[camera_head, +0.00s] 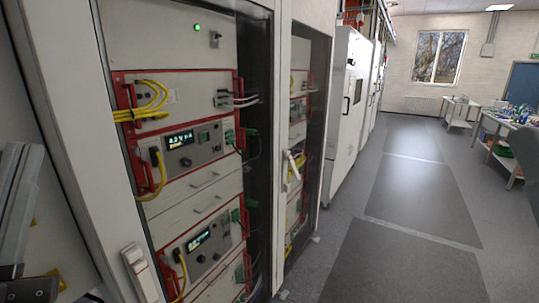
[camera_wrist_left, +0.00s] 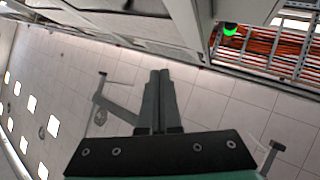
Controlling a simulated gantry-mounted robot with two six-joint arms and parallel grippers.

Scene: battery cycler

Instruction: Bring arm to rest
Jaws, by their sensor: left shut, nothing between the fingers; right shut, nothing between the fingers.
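My left gripper (camera_wrist_left: 159,75) shows in the left wrist view with its two grey fingers together and nothing between them. The fingers point at a pale tiled surface with bright square lights, which looks like the ceiling. In the head view the left gripper (camera_head: 30,152) stands at the far left edge, fingers upward, beside the cabinet and partly cut off by the frame. My right gripper does not show in either view.
An open cabinet (camera_head: 70,130) with red-framed units (camera_head: 190,140) and yellow cables fills the left of the head view. Its door handle (camera_head: 140,270) is low. Grey floor (camera_head: 400,260) is clear on the right. Tables (camera_head: 500,130) stand farther back. Orange cables (camera_wrist_left: 265,45) run overhead.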

